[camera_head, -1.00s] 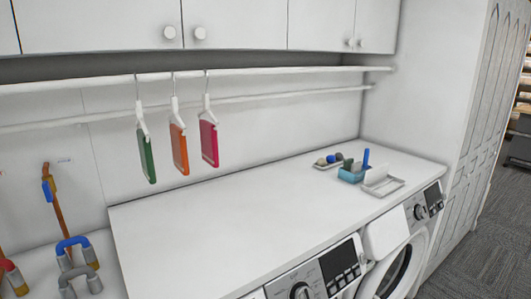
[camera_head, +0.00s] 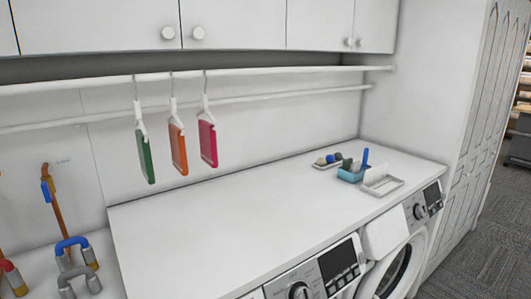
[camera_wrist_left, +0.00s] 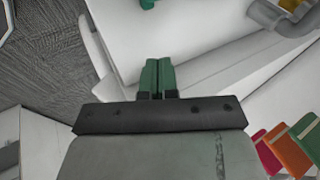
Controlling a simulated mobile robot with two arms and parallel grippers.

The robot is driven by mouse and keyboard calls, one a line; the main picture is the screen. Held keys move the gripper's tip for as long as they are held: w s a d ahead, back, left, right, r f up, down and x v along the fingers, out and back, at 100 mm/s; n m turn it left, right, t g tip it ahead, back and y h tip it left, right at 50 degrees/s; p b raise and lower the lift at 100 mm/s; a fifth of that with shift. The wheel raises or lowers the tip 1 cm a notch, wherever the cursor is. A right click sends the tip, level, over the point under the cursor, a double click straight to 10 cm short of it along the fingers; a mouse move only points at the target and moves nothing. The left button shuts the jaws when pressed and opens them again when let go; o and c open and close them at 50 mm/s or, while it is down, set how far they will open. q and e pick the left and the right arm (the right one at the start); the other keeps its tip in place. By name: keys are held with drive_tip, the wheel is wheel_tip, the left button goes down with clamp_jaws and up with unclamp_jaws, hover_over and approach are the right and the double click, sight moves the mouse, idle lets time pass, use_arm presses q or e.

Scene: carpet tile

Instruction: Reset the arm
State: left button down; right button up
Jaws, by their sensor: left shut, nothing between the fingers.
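My left gripper (camera_wrist_left: 158,76) shows in the left wrist view with its two green fingers together and nothing between them. It is clear of the hanging items. Neither gripper shows in the head view, and my right gripper is in neither view.
Green (camera_head: 145,158), orange (camera_head: 178,149) and pink (camera_head: 208,143) items hang from a white rail (camera_head: 250,74) above a white counter (camera_head: 230,215). A blue container (camera_head: 350,175) and trays stand at its right end. Washing machines (camera_head: 400,270) are below. Coloured pipe-like pieces (camera_head: 75,245) are at left.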

use_arm(q)
drive_tip(key=s+d+f+n+g+h, duration=0.1)
drive_tip(key=s+d+f+n, duration=0.25)
drive_tip(key=s+d, duration=0.6)
drive_tip(key=s+d+f+n+g, duration=0.25)
drive_tip(key=s+d+n, duration=0.35)
drive_tip(key=s, duration=0.6)
wheel_tip(320, 180, down, 28)
drive_tip(key=s+d+m, duration=0.1)
drive_tip(key=s+a+f+g, duration=0.1)
drive_tip(key=s+a+f, duration=0.1)
drive_tip(key=s+f, duration=1.2)
drive_tip(key=shift+s+a+f+b, duration=0.3)
drive_tip(key=shift+s+f+b, duration=0.1)
drive_tip(key=shift+s, duration=0.55)
drive_tip(key=shift+g, duration=0.25)
